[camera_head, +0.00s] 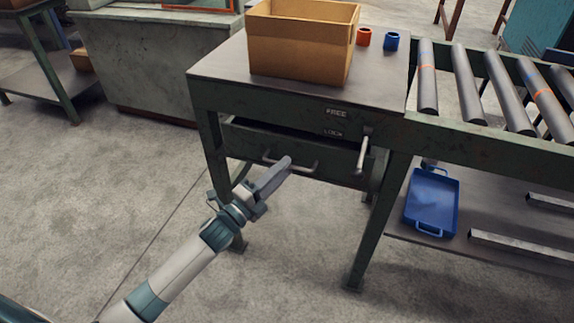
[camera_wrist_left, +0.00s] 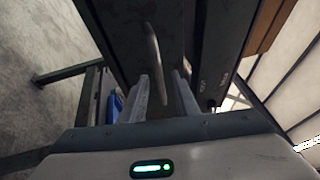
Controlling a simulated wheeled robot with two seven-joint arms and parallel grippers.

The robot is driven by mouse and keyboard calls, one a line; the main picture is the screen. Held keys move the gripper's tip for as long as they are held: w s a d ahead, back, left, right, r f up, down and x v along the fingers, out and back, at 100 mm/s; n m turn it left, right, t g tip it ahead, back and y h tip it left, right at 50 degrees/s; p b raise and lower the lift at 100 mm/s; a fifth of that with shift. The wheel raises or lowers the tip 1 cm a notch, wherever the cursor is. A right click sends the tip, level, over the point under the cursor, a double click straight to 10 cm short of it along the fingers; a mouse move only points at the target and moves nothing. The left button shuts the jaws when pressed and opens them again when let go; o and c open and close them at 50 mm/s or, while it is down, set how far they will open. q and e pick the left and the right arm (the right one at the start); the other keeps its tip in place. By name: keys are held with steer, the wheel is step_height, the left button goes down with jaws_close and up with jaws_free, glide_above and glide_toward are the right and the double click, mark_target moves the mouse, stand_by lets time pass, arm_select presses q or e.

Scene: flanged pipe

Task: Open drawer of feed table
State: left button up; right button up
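The feed table (camera_head: 215,72) has a dark green drawer (camera_head: 245,138) under its top. A dark gap shows above the drawer front, so it looks slightly out. The drawer handle (camera_head: 308,170) is a grey bar, also seen in the left wrist view (camera_wrist_left: 154,50). My left gripper (camera_head: 287,162) is at the handle, its fingertips overlapping it in the head view. In the left wrist view, its fingers (camera_wrist_left: 163,85) are apart, with the bar just ahead and roughly between them. Contact cannot be told. My right gripper is out of view.
A lever (camera_head: 363,155) hangs at the drawer's right, near FREE and LOCK labels. A cardboard box (camera_head: 300,45), an orange cup (camera_head: 363,37) and a blue cup (camera_head: 391,42) stand on top. A roller conveyor (camera_head: 470,90) adjoins; a blue tray (camera_head: 432,200) lies below. Floor in front is clear.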

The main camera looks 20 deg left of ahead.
arm_select(q)
steer(key=shift+x, duration=1.1)
jaws_close()
steer(key=shift+s, duration=0.1)
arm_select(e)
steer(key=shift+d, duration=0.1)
